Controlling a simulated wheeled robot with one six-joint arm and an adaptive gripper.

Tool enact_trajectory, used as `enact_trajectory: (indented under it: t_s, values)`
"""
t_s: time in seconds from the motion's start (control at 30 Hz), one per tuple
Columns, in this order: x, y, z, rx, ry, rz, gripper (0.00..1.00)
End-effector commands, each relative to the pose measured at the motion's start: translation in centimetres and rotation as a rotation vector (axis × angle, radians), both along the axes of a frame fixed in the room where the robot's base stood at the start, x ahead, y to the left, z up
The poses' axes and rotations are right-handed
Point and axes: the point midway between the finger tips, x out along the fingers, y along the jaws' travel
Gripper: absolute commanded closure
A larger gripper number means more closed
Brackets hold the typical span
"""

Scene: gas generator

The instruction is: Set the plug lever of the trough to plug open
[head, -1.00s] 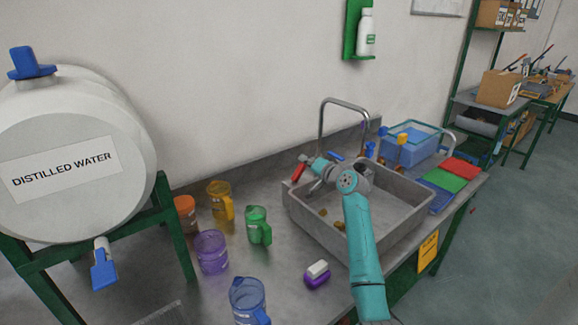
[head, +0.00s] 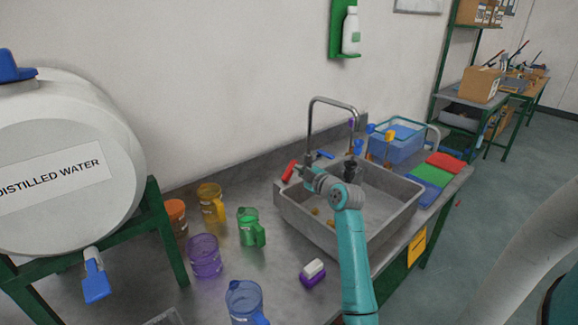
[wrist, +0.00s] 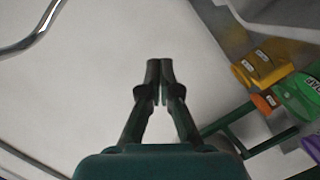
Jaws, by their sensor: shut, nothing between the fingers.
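The trough (head: 397,218) is a grey steel basin set in the bench. A red lever (head: 288,170) is at its back left corner and a blue lever (head: 326,155) is at its back edge. I cannot tell which part is the plug lever, or its setting. In the wrist view, my gripper (wrist: 159,82) is shut and empty, with the pale wall behind its fingertips. My arm reaches over the trough, its wrist close to the red lever in the head view.
A tall steel faucet (head: 311,120) arches over the trough. Several coloured jugs, including a green one (head: 250,227), stand to the left. A purple and white block (head: 313,272) lies in front. A clear blue tub (head: 398,148) stands at the right.

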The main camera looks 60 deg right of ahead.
Motion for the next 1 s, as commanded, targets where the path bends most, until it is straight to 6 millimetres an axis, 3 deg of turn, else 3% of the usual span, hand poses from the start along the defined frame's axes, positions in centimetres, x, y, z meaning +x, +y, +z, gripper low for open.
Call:
enact_trajectory:
  t_s: [0.57,0.8,1.0]
  values:
    - [8.9,-4.0,-1.5,0.004,-0.002,0.001,1.00]
    - [7.9,-6.3,-3.6,0.006,-0.002,-0.002,1.00]
    - [7.8,-6.8,-4.0,0.005,-0.002,0.001,1.00]
